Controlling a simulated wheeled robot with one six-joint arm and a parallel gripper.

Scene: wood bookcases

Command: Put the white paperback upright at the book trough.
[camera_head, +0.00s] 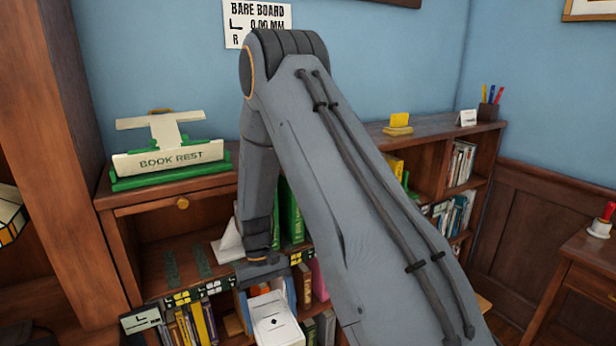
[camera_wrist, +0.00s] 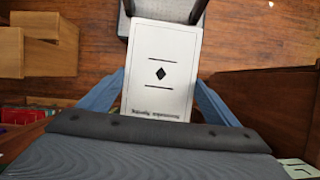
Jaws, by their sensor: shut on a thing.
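The white paperback (camera_wrist: 160,65) has a black diamond, two thin lines and small text on its cover. In the wrist view it lies between the two blue fingers of my gripper (camera_wrist: 160,92), which is shut on it. In the head view the paperback (camera_head: 278,322) shows low in the middle, in front of the bookcase and below my arm. A green and cream stand marked BOOK REST (camera_head: 168,160) sits on top of the bookcase at left. I cannot tell for sure which thing is the book trough.
The bookcase (camera_head: 150,198) has an open upper shelf with dark green strips (camera_head: 171,268) and free room at left. Green books (camera_head: 291,215) and a white wedge-like thing (camera_head: 229,242) stand near my arm. Several books fill the lower shelf. Cardboard-coloured boxes (camera_wrist: 45,45) are on the floor.

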